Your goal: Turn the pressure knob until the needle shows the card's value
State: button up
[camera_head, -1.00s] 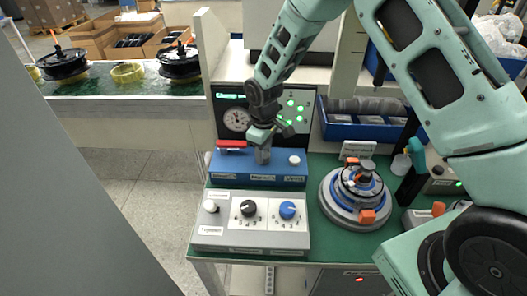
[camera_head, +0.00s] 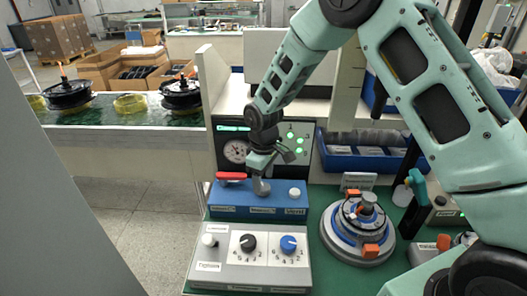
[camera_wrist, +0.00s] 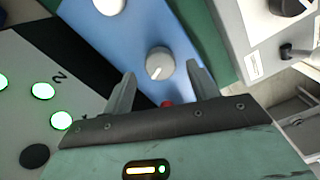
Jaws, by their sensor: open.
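A blue box (camera_head: 225,199) on the green bench carries a red lever (camera_head: 231,176), a grey knob (camera_wrist: 159,63) in the middle and a white knob (camera_head: 295,193) at its right. My gripper (camera_wrist: 162,86) is open above the box, pointing down. In the wrist view its fingers stand apart, with the grey knob showing between and beyond them. I cannot tell whether they touch it. The dial gauge (camera_head: 236,151) is on the panel behind; its needle is too small to read.
A grey box (camera_head: 217,277) with a white, a black and a blue knob stands in front of the blue box. Green lamps (camera_head: 291,135) light the panel. A blue bin (camera_head: 345,160) lies behind at right. My arm crosses the right side.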

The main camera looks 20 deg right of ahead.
aim_at(264, 187)
notch_tip(264, 187, up, 15)
jog(key=b, duration=0.2)
jog(key=shift+r+b, duration=0.15)
jog(key=shift+b, duration=0.25)
jog(key=s+a+r, duration=0.1)
jog(key=s+a, duration=0.3)
jog(key=s, duration=0.3)
jog(key=s+a+r, duration=0.1)
jog(key=s+a, duration=0.2)
jog(key=s, duration=0.4)
jog(key=s+f, duration=0.2)
jog(key=s, duration=1.6)
jog(key=shift+s+d+f+m+y, duration=0.3)
jog(key=shift+s+d+f+m, duration=0.05)
jog(key=shift+f+m, duration=0.05)
